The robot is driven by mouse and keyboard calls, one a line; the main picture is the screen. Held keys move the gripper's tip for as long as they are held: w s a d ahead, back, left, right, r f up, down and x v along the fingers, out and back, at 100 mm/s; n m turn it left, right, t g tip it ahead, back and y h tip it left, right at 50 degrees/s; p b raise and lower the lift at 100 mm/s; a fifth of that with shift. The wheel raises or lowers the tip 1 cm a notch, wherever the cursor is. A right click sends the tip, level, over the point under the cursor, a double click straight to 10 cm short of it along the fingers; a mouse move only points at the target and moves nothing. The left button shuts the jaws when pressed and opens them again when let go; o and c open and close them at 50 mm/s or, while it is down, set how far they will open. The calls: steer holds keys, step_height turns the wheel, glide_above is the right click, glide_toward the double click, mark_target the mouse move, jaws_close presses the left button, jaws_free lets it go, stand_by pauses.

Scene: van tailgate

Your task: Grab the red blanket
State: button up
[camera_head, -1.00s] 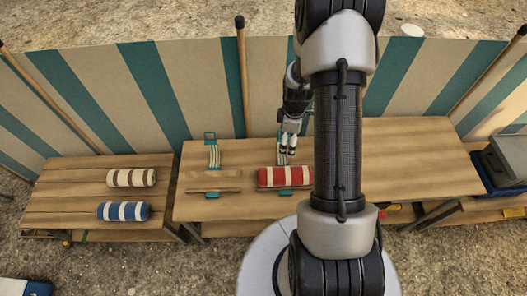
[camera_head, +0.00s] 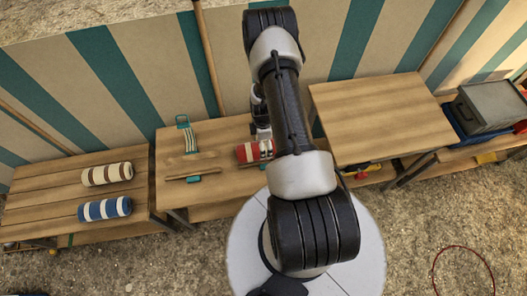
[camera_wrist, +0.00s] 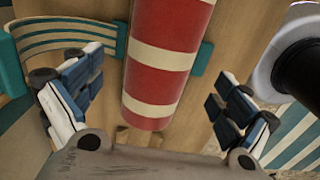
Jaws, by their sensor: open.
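The red blanket (camera_head: 248,153) is a rolled red bundle with cream stripes. It lies on the middle wooden table, partly hidden behind my arm in the head view. In the wrist view the red blanket (camera_wrist: 168,62) runs lengthwise between the two fingers of my gripper (camera_wrist: 158,98). The fingers are spread wide, one on each side of the roll, with a gap on both sides. My gripper is open and holds nothing. In the head view my gripper is mostly hidden behind the arm.
A brown-striped roll (camera_head: 107,174) and a blue-striped roll (camera_head: 105,209) lie on the left table (camera_head: 50,200). A teal-ended strap rack (camera_head: 187,140) stands left of the red blanket. A bare wooden tabletop (camera_head: 380,115) is at right, with a grey box (camera_head: 490,107) beyond it.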

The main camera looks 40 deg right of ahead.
step_height(320, 180, down, 6)
steer(key=shift+s+d+b, duration=0.1)
steer(key=shift+b, duration=1.05)
steer(key=shift+r, duration=0.1)
steer(key=shift+c, duration=0.5)
steer(key=c, duration=1.3)
